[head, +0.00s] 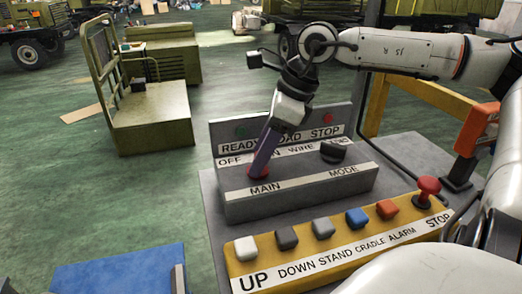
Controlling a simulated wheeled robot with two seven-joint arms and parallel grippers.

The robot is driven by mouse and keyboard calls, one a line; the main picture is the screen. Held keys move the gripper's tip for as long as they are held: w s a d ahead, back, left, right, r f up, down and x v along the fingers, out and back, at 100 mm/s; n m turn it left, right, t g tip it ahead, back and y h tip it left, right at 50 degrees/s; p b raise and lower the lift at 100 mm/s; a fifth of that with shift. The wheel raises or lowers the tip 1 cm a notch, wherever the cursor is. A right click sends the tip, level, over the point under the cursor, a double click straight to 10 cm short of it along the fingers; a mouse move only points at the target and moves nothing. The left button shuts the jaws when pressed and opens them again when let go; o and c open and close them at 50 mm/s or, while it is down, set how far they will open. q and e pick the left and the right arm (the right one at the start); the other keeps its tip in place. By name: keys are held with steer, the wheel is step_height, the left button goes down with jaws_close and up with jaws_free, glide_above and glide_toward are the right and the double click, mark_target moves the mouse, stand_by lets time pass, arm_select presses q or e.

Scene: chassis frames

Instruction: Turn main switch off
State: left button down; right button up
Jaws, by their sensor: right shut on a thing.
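The main switch (258,174) is a red knob on the sloped top of the grey control box (300,197), above the MAIN label and under the OFF/ON label strip. My right gripper (260,166) reaches down onto it from above, tilted, and is shut on it. The fingers cover most of the knob and part of the OFF/ON lettering, so its exact setting cannot be read. My left gripper is not in view.
A black mode switch (334,151) stands to the right on the same box. In front is a yellow button panel (340,252) with several coloured buttons and a red mushroom stop button (427,190). A blue panel (120,270) lies at lower left. A green cart (150,125) stands behind.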

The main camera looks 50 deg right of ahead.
steer(key=n, duration=0.1)
steer(key=n+g, duration=0.1)
steer(key=n, duration=0.1)
steer(key=shift+w+d+n+y, duration=0.15)
steer(key=shift+n+y, duration=0.15)
steer(key=shift+y, duration=0.1)
steer(key=n, duration=0.2)
steer(key=shift+w+f+n+g+y, duration=0.1)
steer(key=shift+n+g+y, duration=0.2)
steer(key=shift+n+g, duration=0.1)
steer(key=n+g+b, duration=0.1)
steer(key=n, duration=0.2)
steer(key=shift+w, duration=0.1)
steer(key=shift+w+n+g+b, duration=0.15)
steer(key=shift+n+g, duration=0.3)
steer(key=shift+n, duration=0.6)
steer(key=shift+s+n+g+b, duration=0.15)
steer(key=shift+n+g, duration=0.3)
steer(key=shift+n, duration=0.6)
steer(key=shift+w, duration=0.1)
steer(key=o, duration=1.1)
steer(key=shift+c, duration=0.2)
steer(key=shift+r, duration=0.2)
